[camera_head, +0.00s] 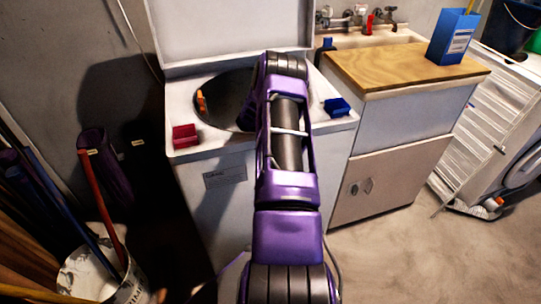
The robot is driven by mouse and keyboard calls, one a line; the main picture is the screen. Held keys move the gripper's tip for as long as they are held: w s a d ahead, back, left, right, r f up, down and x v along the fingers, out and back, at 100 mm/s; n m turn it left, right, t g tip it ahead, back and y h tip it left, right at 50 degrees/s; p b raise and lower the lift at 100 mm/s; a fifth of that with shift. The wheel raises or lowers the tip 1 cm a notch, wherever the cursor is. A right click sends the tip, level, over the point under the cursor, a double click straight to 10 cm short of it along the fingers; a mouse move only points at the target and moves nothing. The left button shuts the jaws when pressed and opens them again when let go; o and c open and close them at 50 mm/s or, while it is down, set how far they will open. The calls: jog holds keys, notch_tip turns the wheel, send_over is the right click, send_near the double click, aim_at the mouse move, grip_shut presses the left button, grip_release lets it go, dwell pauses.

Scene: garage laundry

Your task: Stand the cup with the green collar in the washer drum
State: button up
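The washer (215,180) stands ahead with its lid raised against the wall. Its dark round drum opening (226,102) is in the top, and my purple arm covers the right part of it. I cannot make out a cup with a green collar in this view. My arm reaches forward over the washer's top. My gripper is hidden behind the arm's far end, so I cannot see its fingers or anything in them.
An orange item (201,100) sits at the drum opening's left edge. A red container (185,136) and a blue container (337,107) rest on the washer top. A wood-topped cabinet (400,68) bearing a blue box (452,38) stands right. A white bucket (90,276) holds poles at lower left.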

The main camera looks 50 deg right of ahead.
jog(key=shift+f+b, duration=0.45)
jog(key=shift+f, duration=0.15)
jog(key=o, duration=1.3)
jog(key=shift+r+p, duration=0.5)
jog(key=p+v, duration=0.1)
jog(key=v, duration=1.1)
jog(key=shift+r, duration=0.2)
